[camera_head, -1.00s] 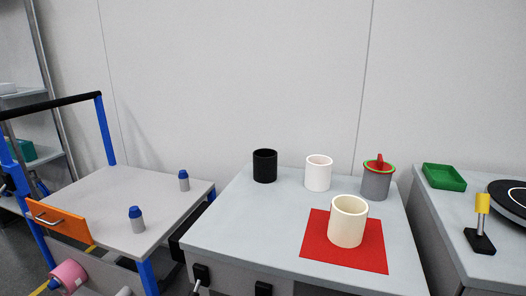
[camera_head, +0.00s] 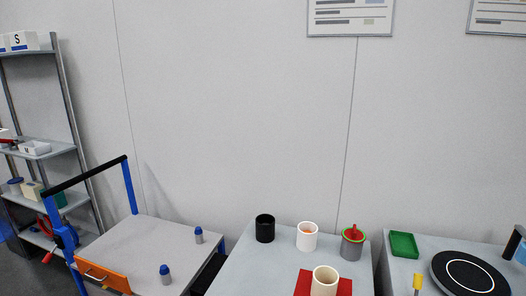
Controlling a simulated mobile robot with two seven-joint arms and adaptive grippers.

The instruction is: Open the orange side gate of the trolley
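The trolley (camera_head: 140,248) stands at the lower left, with a grey top, blue posts and a black push bar (camera_head: 88,180). Its orange side gate (camera_head: 103,276) is at the near left edge of the top, with a pale bar handle (camera_head: 96,275) on it. The gate looks raised along that edge; its lower part is cut off by the frame, and I cannot tell whether it is latched. Neither of my grippers is in view.
A grey table right of the trolley holds a black cup (camera_head: 265,228), white cup (camera_head: 307,236), grey container (camera_head: 352,243) and cream cup (camera_head: 324,281) on a red mat (camera_head: 304,282). Another table holds a green tray (camera_head: 404,244) and black disc (camera_head: 469,272). Shelves (camera_head: 68,148) stand left.

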